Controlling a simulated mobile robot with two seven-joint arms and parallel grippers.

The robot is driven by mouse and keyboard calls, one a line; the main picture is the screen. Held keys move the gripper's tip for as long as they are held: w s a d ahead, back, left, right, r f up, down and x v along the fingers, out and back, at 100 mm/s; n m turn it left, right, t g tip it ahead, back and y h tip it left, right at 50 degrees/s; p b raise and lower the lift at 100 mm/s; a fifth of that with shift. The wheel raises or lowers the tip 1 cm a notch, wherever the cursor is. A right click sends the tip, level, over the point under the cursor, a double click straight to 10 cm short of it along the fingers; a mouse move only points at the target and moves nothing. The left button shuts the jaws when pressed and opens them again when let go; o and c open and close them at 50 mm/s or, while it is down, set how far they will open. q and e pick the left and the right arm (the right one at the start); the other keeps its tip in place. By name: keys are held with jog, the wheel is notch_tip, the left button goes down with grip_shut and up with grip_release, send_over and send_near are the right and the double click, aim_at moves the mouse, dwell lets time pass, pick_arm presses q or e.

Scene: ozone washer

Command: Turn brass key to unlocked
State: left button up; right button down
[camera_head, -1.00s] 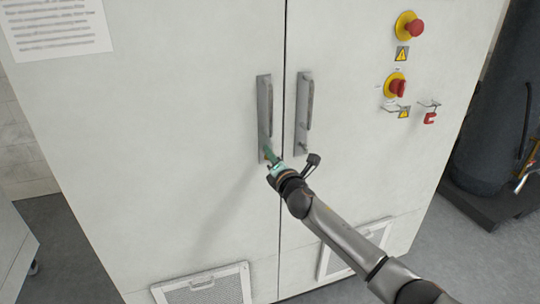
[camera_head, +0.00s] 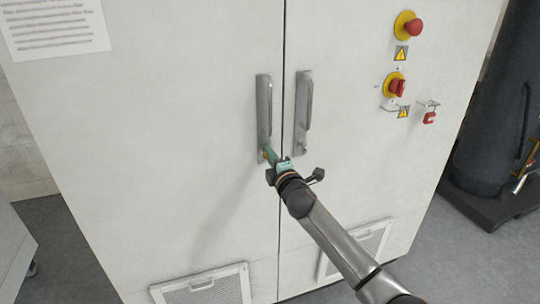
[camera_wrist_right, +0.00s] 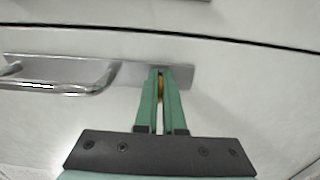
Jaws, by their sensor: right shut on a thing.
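The brass key (camera_wrist_right: 160,86) shows as a small gold sliver between the green fingers of my right gripper (camera_wrist_right: 160,80) in the right wrist view. In the head view my right gripper (camera_head: 270,154) is at the lower end of the left door's handle plate (camera_head: 264,100), shut on the key. The fingers hide most of the key, so its angle and the lock face cannot be told. My left gripper is not in view.
The right door's handle (camera_head: 304,105) stands close beside, across the door seam. A red emergency button (camera_head: 414,28), a red rotary switch (camera_head: 397,88) and a red padlock (camera_head: 429,118) are on the right door. Vent grilles (camera_head: 205,287) sit low on the doors.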

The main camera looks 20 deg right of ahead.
dwell(0.4)
jog(key=c, duration=1)
grip_release()
jog(key=s, duration=1.2)
jog(key=shift+s+d, duration=0.2)
jog(key=shift+s, duration=0.05)
jog(key=s+a+f+m+g+y+p, duration=0.1)
jog(key=s+a+f+m+g, duration=0.2)
jog(key=s+f, duration=0.55)
jog(key=s+f+m+g+p, duration=0.15)
jog(key=s+f+m, duration=0.35)
jog(key=f, duration=0.6)
jog(key=s+f+m+g, duration=0.1)
jog(key=s+f+m, duration=0.1)
jog(key=s, duration=0.3)
jog(key=s+a+f+m+g, duration=0.1)
jog(key=s+f+m+g, duration=0.1)
jog(key=s, duration=0.4)
jog(key=s+f+m+g, duration=0.1)
jog(key=s+f+m, duration=0.3)
jog(key=s+f, duration=0.1)
jog(key=shift+s+a+f+y+p, duration=0.15)
jog(key=shift+s+a+f+y, duration=0.05)
jog(key=shift+s, duration=0.2)
jog(key=shift+s+a+f+y+p, duration=0.15)
jog(key=shift+s+a+f+y, duration=0.05)
jog(key=shift+s, duration=0.15)
